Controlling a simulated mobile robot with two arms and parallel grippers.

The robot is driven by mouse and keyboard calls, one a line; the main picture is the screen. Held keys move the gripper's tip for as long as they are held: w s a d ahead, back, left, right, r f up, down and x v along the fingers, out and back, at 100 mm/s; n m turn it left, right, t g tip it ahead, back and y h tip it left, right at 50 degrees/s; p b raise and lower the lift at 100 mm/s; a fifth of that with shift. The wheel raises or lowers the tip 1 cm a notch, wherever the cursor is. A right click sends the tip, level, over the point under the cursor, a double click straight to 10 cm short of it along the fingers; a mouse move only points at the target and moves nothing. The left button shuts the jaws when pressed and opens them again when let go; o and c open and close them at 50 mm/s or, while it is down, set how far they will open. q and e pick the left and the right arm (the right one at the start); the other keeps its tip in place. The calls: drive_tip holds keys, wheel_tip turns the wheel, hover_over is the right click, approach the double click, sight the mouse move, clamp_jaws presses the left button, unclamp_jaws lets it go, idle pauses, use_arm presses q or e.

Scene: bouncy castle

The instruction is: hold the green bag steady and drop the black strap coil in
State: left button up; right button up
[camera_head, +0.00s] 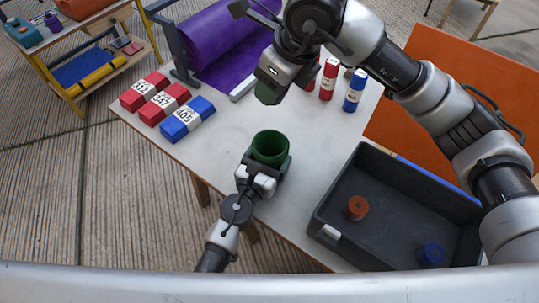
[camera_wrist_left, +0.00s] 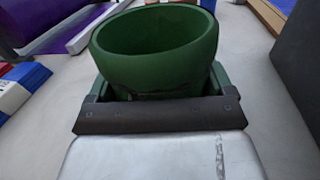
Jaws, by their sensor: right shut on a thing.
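The green bag (camera_head: 270,147) stands upright and open-topped near the front edge of the table. It fills the middle of the left wrist view (camera_wrist_left: 155,45), and its inside looks empty. My left gripper (camera_head: 266,165) is low at the bag, with a finger on each side of it; whether they press on it I cannot tell. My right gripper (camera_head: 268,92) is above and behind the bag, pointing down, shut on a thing. I cannot make out the black strap coil; the right gripper hides what it holds.
A dark grey crate (camera_head: 330,195) at the right holds an orange coil (camera_head: 357,208) and a blue coil (camera_head: 431,254). Red and blue numbered blocks (camera_head: 187,120) lie at the table's left, red and blue cylinders (camera_head: 353,90) at the back. A purple roll (camera_head: 215,45) lies behind.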

use_arm(q)
drive_tip(key=c, duration=0.5)
use_arm(e)
wheel_tip(320, 180, down, 13)
idle(1.3)
drive_tip(key=o, duration=1)
drive_tip(key=v, duration=1.2)
